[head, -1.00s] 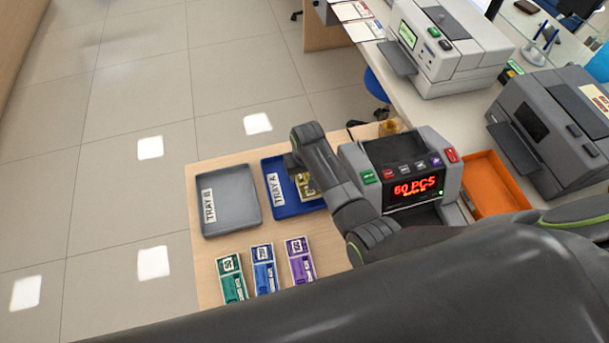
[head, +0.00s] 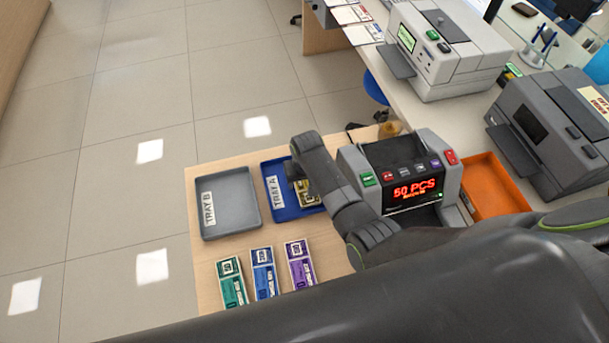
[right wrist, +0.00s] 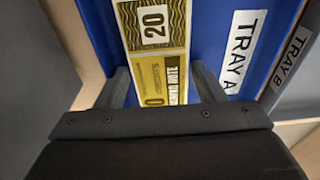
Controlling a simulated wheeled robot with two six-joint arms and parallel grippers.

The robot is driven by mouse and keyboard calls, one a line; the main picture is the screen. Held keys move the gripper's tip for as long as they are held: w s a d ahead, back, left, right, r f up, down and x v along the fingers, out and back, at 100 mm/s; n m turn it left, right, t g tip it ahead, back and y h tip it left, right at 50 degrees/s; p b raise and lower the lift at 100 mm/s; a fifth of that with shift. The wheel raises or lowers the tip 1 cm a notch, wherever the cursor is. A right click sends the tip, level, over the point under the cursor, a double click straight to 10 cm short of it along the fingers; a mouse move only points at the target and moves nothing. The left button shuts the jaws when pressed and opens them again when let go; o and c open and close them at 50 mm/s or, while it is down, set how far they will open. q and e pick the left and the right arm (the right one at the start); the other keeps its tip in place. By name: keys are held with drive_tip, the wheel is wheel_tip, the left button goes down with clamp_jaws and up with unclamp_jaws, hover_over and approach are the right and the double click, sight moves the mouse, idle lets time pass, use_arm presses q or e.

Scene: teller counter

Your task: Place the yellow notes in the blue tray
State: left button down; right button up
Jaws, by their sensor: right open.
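The yellow notes (head: 309,196) lie in the blue tray (head: 287,212), labelled TRAY A, partly hidden by my right arm in the head view. In the right wrist view the yellow notes (right wrist: 158,45) show a "20" and lie over the blue floor of the tray (right wrist: 210,30). My right gripper (head: 296,183) is at the tray, over the near end of the notes. In the wrist view the fingers of this gripper (right wrist: 162,84) stand apart on either side of the notes, with gaps visible. My left gripper is out of view.
A grey tray (head: 228,222), labelled TRAY B, stands left of the blue tray. Green (head: 231,283), blue (head: 265,273) and purple (head: 300,265) notes lie at the near side. A counting machine (head: 450,185) stands close right of my arm, with an orange tray (head: 497,188) beyond.

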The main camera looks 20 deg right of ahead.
wheel_tip(320, 180, up, 12)
drive_tip(key=s, duration=0.1)
drive_tip(key=shift+s, duration=0.25)
idle(0.7)
